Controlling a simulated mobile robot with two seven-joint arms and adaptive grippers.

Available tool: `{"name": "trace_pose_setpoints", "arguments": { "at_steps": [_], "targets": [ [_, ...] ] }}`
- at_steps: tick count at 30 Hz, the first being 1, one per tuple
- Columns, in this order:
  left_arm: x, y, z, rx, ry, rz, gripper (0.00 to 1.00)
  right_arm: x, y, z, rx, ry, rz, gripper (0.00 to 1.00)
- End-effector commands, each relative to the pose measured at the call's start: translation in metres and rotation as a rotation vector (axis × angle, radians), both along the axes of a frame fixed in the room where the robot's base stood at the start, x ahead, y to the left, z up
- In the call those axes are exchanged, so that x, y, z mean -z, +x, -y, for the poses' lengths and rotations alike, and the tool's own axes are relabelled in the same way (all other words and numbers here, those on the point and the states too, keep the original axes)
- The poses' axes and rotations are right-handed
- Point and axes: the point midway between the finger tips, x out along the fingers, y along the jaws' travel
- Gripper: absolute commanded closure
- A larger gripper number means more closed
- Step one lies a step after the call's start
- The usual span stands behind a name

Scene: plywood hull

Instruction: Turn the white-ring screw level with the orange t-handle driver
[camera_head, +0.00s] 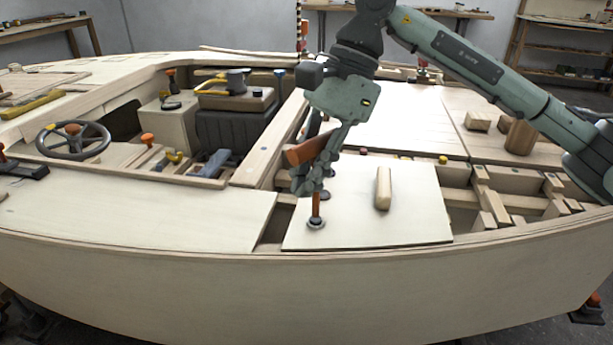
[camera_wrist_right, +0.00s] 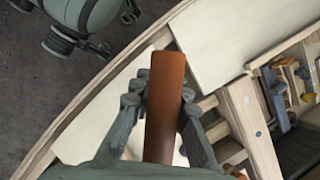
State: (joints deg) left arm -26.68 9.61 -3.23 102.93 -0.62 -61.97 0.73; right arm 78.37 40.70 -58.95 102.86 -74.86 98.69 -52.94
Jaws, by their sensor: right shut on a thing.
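The orange t-handle driver (camera_head: 309,150) stands upright under my right gripper (camera_head: 318,172), with its shaft running down to the panel. My right gripper is shut on its crossbar. In the right wrist view the brown-orange crossbar (camera_wrist_right: 165,100) lies between the fingers of the gripper (camera_wrist_right: 160,104). The screw (camera_head: 316,223) shows as a dark and pale ring at the shaft's foot, near the left front of the pale panel (camera_head: 412,222). The driver's tip hides its middle, so I cannot tell the slot's angle.
A wooden block handle (camera_head: 383,188) stands on the same panel, right of the driver. An open framed bay (camera_head: 490,205) lies further right. The cockpit with a steering wheel (camera_head: 73,139) is at left. The deck panel (camera_head: 140,212) at front left is mostly clear.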

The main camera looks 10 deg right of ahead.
Motion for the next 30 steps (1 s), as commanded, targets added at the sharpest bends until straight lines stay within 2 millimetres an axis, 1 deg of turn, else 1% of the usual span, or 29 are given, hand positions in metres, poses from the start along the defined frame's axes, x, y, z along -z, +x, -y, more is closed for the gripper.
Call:
{"name": "trace_pose_setpoints", "arguments": {
  "at_steps": [5, 10, 26, 28, 30],
  "targets": [
    [0.007, 0.000, 0.000, 0.000, 0.000, 0.000, 0.60, 0.007, 0.000, 0.000, -0.001, 0.000, 0.000, 1.00],
    [0.006, 0.000, 0.000, 0.000, 0.000, 0.000, 0.60, 0.006, 0.000, 0.000, 0.000, 0.000, 0.000, 1.00],
    [0.010, 0.000, 0.000, 0.000, 0.000, 0.000, 0.60, 0.006, 0.000, 0.000, 0.000, 0.000, 0.000, 1.00],
    [0.013, 0.000, 0.000, 0.000, 0.000, 0.000, 0.60, 0.008, 0.000, 0.000, 0.019, 0.000, 0.000, 1.00],
    [0.021, 0.000, 0.000, 0.000, 0.000, 0.000, 0.60, 0.011, 0.001, 0.000, 0.084, 0.000, 0.003, 1.00]
  ]
}}
